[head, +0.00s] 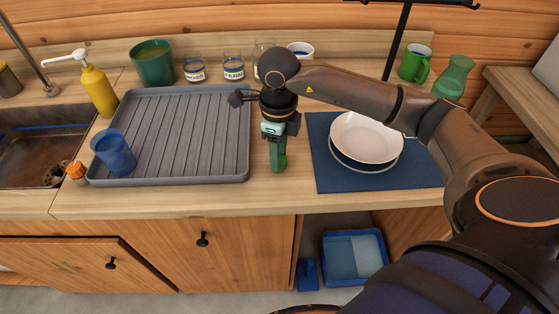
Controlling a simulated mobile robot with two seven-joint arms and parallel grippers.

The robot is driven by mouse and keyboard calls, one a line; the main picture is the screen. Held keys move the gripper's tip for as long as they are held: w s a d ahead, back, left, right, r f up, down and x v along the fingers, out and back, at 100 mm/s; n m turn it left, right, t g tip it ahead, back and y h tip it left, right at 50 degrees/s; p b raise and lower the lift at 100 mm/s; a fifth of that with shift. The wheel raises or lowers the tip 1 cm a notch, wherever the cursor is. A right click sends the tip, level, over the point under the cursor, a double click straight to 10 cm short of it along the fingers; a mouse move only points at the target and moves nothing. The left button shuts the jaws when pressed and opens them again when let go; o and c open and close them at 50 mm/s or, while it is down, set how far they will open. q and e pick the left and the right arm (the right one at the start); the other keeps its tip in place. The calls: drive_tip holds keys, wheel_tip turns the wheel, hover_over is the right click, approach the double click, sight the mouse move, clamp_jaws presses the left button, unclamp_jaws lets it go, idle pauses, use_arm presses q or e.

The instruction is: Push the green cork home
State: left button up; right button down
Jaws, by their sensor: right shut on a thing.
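My right gripper (277,150) points down over the counter, just right of the grey ribbed tray. It is shut on a small dark green object (281,163) at its fingertips. The object is upright, low at the counter's front part, and mostly covered by the fingers. I cannot tell whether it is the green cork alone or a cork in something, nor whether it touches the counter. No other cork shows clearly. My left gripper is out of view.
The grey tray (180,181) holds a blue cup (114,154). Labelled jars (195,72), a green pot (153,64), a green mug (415,64) and a green carafe (453,78) line the back.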

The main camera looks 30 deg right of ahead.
drive_tip(key=shift+r, duration=0.1)
drive_tip(key=shift+r+p, duration=1.35)
drive_tip(key=shift+r, duration=0.65)
